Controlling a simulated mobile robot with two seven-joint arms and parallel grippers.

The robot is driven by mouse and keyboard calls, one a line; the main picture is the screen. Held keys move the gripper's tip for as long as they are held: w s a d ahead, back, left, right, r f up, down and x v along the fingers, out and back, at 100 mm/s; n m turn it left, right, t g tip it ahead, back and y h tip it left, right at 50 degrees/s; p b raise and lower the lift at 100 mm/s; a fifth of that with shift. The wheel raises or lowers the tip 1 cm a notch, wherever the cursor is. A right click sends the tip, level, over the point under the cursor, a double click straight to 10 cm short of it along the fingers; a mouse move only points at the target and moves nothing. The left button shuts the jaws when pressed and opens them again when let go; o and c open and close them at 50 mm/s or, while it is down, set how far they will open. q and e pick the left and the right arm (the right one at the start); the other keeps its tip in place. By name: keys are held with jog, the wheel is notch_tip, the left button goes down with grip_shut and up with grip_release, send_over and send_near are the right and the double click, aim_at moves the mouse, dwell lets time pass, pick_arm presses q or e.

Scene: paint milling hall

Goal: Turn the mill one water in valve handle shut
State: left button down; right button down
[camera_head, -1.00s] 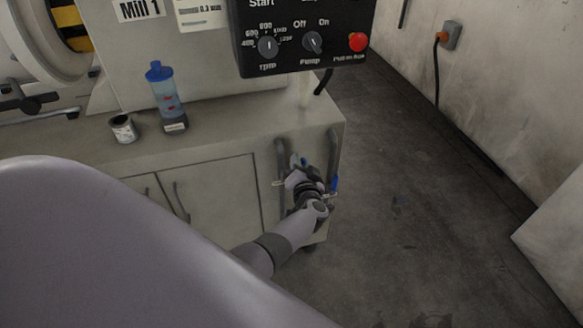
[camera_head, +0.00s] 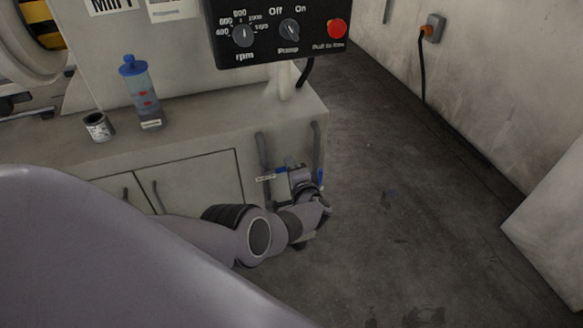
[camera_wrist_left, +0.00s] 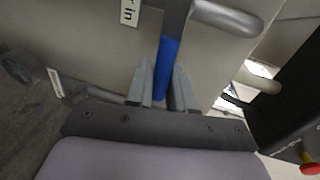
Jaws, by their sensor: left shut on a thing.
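The water in valve handle is a blue lever (camera_wrist_left: 169,55) on a grey pipe (camera_wrist_left: 228,18) at the mill cabinet's right end. In the left wrist view a white tag (camera_wrist_left: 129,12) reading "in" hangs beside it. The lever shows in the head view (camera_head: 281,171), lying across its upright pipe (camera_head: 263,152). My left gripper (camera_wrist_left: 164,82) is shut on the lever, one finger on each side; in the head view the gripper (camera_head: 290,173) partly hides the valve. My right gripper is not in view.
A second pipe (camera_head: 317,140) with a blue handle (camera_head: 320,177) stands just right of my gripper. A black control box (camera_head: 275,38) hangs above. A blue-capped bottle (camera_head: 142,95) and small can (camera_head: 98,127) stand on the cabinet top (camera_head: 205,122).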

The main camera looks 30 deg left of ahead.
pick_arm(q)
jog(key=shift+f+m, duration=0.25)
jog(key=shift+m, duration=0.15)
jog(key=c, duration=1.1)
grip_release()
jog(key=p+v, duration=0.4)
jog(key=v, duration=0.3)
